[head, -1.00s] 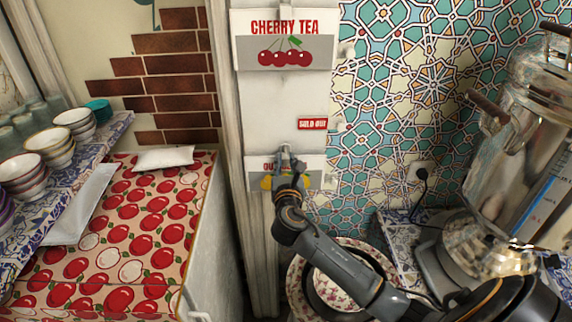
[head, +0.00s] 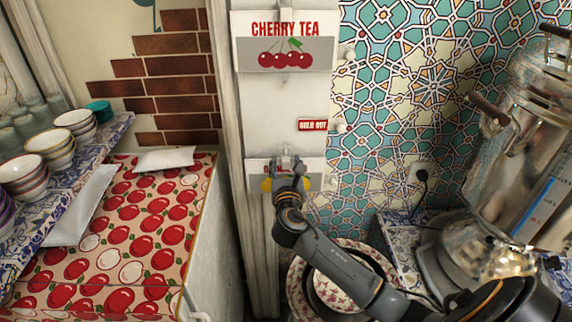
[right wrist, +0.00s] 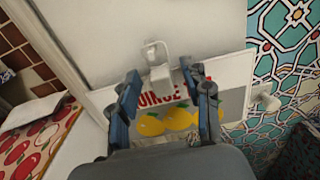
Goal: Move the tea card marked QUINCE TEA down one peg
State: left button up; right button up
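The QUINCE TEA card (head: 260,180) is a white card with a grey band and yellow quinces, against the white post low in the head view. My right gripper (head: 293,164) is in front of its upper middle and hides part of it. In the right wrist view the card's lettering and quinces (right wrist: 165,120) show between the fingers. The fingers (right wrist: 160,82) are spread, one on each side of a white peg (right wrist: 156,62) and the card's top tab, gripping nothing. The tab appears to be at the peg; the exact contact is unclear. My left gripper is out of view.
The CHERRY TEA card (head: 285,42) hangs higher on the post. A small red SOLD OUT sign (head: 312,125) is between the two cards. A samovar (head: 515,170) stands at the right. A red-apple-patterned counter (head: 110,235) and stacked bowls (head: 50,150) are at the left.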

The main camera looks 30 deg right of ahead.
jog(key=shift+a, duration=0.1)
jog(key=shift+s+a+f, duration=0.1)
jog(key=shift+s+a, duration=0.05)
jog(key=shift+s, duration=0.2)
jog(key=v, duration=1.1)
